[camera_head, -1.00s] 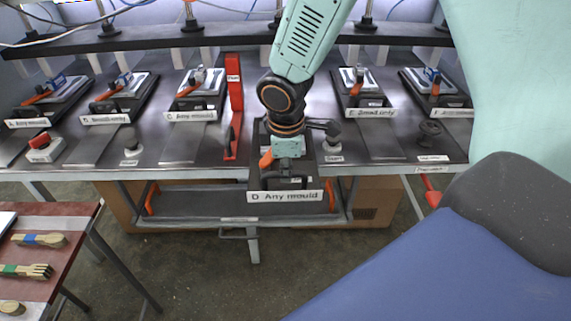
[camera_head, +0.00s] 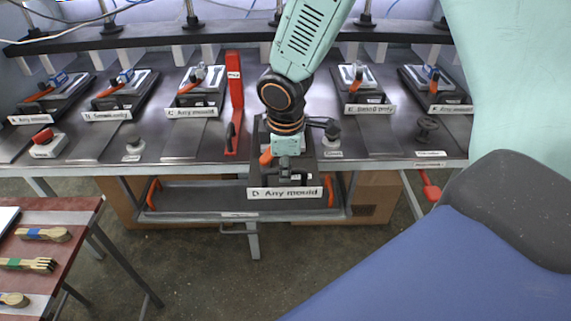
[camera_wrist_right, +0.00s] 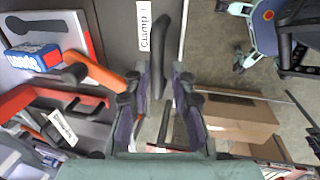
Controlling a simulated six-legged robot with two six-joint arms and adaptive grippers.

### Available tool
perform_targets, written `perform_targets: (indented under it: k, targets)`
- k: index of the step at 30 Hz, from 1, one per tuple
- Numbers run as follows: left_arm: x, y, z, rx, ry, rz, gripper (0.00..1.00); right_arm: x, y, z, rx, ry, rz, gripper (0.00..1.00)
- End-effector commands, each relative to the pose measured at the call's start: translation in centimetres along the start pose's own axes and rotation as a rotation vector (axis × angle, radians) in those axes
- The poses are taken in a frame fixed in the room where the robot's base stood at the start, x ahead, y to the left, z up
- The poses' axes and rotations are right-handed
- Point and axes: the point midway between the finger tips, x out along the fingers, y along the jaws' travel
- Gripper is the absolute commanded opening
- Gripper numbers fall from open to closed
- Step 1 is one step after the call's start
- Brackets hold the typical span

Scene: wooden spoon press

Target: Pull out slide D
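Slide D is a dark slide with a white front label reading "D Any mould" (camera_head: 285,193). It sticks out past the front edge of the bench, well forward of the other slides. My right gripper (camera_head: 286,168) is over its front part, pointing down, and hides some of it. In the right wrist view a black bar handle (camera_wrist_right: 158,60) lies between the two fingers of that gripper (camera_wrist_right: 160,85). I cannot tell whether the fingers press on it. An orange lever (camera_wrist_right: 95,70) is beside the left finger. My left gripper is not in view.
Slide C (camera_head: 192,112) and slide E (camera_head: 370,108) sit back on the bench on either side. A tall red lever (camera_head: 235,100) stands left of slide D. A red-topped side table (camera_head: 75,217) with wooden cutlery is at lower left. The floor in front is clear.

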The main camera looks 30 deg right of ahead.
Motion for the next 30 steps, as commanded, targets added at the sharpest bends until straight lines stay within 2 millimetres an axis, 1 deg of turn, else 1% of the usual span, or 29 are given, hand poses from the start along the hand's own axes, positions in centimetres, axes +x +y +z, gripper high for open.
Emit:
perform_targets:
  k: [1, 3, 4, 11, 14, 17, 20, 27, 30]
  targets:
    - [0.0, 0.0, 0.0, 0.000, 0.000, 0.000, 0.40, 0.0, 0.0, 0.0, -0.001, -0.001, 0.000, 0.31]
    - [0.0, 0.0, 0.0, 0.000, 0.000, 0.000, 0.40, 0.0, -0.1, 0.0, -0.001, -0.001, 0.000, 0.37]
    - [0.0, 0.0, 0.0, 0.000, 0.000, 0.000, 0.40, 0.0, -0.1, 0.0, -0.001, -0.001, 0.000, 0.37]
    - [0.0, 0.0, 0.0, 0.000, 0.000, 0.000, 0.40, 0.0, -0.1, 0.0, -0.002, -0.002, 0.001, 0.37]
    - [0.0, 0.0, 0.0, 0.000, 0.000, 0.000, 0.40, -0.4, -0.1, 0.0, -0.001, -0.001, 0.002, 0.37]
    - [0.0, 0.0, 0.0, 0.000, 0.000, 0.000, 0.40, -1.4, 0.0, 0.0, -0.001, 0.000, 0.005, 0.37]
    - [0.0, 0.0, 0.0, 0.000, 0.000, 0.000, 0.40, -3.1, 0.0, 0.0, 0.000, 0.001, 0.005, 0.37]
    - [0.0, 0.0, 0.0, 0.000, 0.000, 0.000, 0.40, -7.9, 0.0, 0.0, -0.001, 0.000, 0.006, 0.37]
    - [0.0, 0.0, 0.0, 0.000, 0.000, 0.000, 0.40, -9.5, 0.0, 0.0, -0.001, 0.001, 0.003, 0.37]
